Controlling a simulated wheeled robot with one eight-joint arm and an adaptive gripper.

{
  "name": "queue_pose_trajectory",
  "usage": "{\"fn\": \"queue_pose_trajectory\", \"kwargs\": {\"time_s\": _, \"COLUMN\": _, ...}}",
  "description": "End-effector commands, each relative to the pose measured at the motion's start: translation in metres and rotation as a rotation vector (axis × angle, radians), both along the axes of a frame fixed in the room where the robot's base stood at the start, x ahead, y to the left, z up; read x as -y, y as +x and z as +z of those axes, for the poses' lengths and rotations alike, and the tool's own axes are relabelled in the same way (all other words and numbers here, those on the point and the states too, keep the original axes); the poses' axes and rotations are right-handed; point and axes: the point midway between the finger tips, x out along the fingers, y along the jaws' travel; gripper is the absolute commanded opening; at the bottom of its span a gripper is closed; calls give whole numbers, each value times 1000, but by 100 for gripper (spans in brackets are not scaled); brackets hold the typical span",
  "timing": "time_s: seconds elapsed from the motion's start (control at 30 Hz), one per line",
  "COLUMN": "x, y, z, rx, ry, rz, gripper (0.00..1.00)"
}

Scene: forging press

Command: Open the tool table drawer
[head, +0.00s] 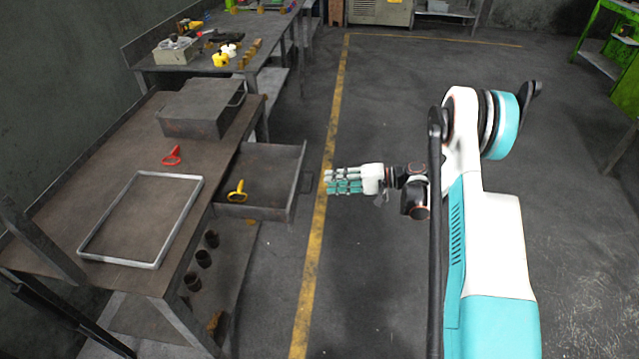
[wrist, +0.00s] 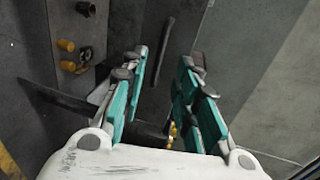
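The tool table (head: 115,130) stands at the left in the head view. Its drawer (head: 262,165) is pulled well out to the right, with its inside visible. The dark drawer handle (head: 307,182) is on the drawer's right-hand front. My gripper (head: 328,182) is just right of the handle, fingers pointing left towards it, seemingly with a small gap. In the wrist view, my gripper (wrist: 164,62) has its teal fingers spread apart. A dark bar (wrist: 163,50), probably the handle, shows between and beyond the fingertips. Nothing is gripped.
A yellow-handled tool (head: 237,190) lies in the drawer. A red tool (head: 172,156), a grey frame (head: 140,263) and a metal box (head: 200,107) are on the tabletop. Dark cups (head: 204,258) stand on the lower shelf.

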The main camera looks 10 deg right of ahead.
Motion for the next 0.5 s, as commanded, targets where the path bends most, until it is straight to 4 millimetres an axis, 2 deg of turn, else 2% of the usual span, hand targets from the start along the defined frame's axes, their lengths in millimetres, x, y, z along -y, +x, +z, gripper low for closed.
{"fn": "queue_pose_trajectory", "kwargs": {"time_s": 0.1, "x": 19, "y": -6, "z": 4, "rx": 0, "ry": 0, "rz": -2, "gripper": 29}}
{"fn": "queue_pose_trajectory", "kwargs": {"time_s": 0.2, "x": 29, "y": -10, "z": 7, "rx": 0, "ry": 0, "rz": -1, "gripper": 29}}
{"fn": "queue_pose_trajectory", "kwargs": {"time_s": 0.5, "x": 37, "y": -13, "z": 8, "rx": 0, "ry": 0, "rz": 1, "gripper": 29}}
